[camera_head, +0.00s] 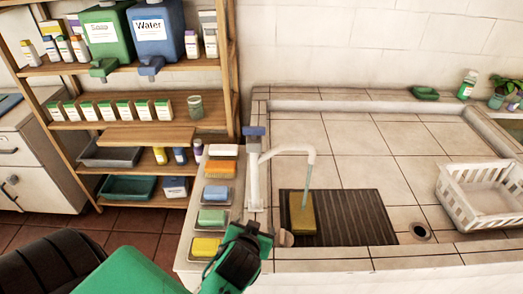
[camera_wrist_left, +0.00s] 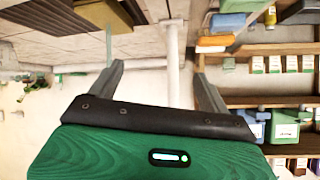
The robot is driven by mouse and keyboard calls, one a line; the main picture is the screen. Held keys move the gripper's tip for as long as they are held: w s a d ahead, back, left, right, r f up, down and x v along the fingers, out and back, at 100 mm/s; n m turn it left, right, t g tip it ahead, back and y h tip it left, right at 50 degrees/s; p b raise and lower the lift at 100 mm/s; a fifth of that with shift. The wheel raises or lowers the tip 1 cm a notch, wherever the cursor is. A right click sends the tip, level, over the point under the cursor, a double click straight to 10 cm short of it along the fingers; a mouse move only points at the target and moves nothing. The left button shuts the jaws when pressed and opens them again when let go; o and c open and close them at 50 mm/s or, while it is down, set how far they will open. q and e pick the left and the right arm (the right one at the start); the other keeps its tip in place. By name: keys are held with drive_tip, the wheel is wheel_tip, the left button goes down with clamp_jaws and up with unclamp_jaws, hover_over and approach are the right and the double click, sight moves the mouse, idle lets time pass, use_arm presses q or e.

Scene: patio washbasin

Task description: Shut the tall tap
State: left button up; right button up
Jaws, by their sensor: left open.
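The tall tap (camera_head: 254,182) is a white post with a blue handle (camera_head: 254,131) on top and a spout bending right. A bluish stream of water (camera_head: 307,175) falls from the spout onto a yellow-brown block (camera_head: 302,214). My left gripper (camera_head: 246,238) is low in the head view, in front of the post's base. In the left wrist view, which looks upside down, my left gripper (camera_wrist_left: 158,68) is open, and the white post (camera_wrist_left: 172,65) appears between its fingers, with no visible contact. My right gripper is not in view.
A column of soap dishes (camera_head: 213,194) stands left of the tap. A dark ribbed grate (camera_head: 346,218) lies under the spout. A white basket (camera_head: 481,196) stands at the right. A wooden shelf (camera_head: 150,135) with bottles and boxes is at the left. The tiled basin middle is clear.

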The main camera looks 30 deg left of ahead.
sight(254, 132)
use_arm(q)
drive_tip(key=w+a+r+n+t+y, duration=0.1)
drive_tip(key=w+r+n+t+y, duration=0.15)
drive_tip(key=r, duration=0.65)
drive_tip(key=w+a+r+n+t+y, duration=0.1)
drive_tip(key=r+n+t+y, duration=0.15)
drive_tip(key=r, duration=0.75)
drive_tip(key=shift+m, duration=0.5)
drive_tip(key=p+x, duration=0.2)
drive_tip(key=x, duration=0.4)
drive_tip(key=p+x, duration=0.3)
drive_tip(key=x, duration=0.4)
drive_tip(key=shift+a+r+p, duration=0.25)
drive_tip(key=shift+p, duration=0.1)
drive_tip(key=shift+w+a+f, duration=0.1)
drive_tip(key=shift+w+a, duration=0.1)
drive_tip(key=shift+w, duration=0.2)
drive_tip(key=c, duration=1)
